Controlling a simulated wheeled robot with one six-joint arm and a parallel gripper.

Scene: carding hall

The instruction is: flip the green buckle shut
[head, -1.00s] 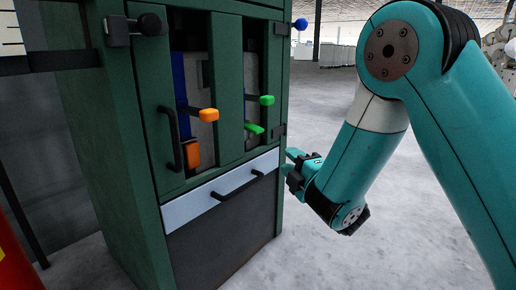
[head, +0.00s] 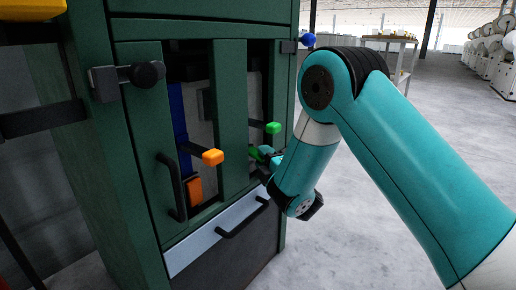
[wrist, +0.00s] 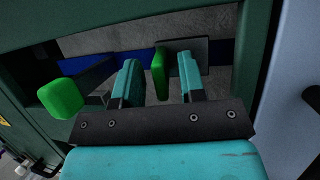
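The green buckle sits in the right-hand opening of the green cabinet. Its upper part ends in a green knob (head: 273,128) sticking outward, also at left in the wrist view (wrist: 60,98). Its lower part is a green tab (head: 254,153), partly hidden by my gripper in the head view. My gripper (head: 265,157) is at the opening, just below the knob. In the wrist view my gripper (wrist: 159,80) is open, with the green tab (wrist: 160,75) between its two fingers and a gap showing on each side.
An orange-knobbed lever (head: 212,157) and an orange tab (head: 195,190) are in the left opening. A dark door handle (head: 172,185), a drawer handle (head: 243,217) and a blue knob (head: 308,40) stick out nearby. Open floor (head: 365,215) lies to the right.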

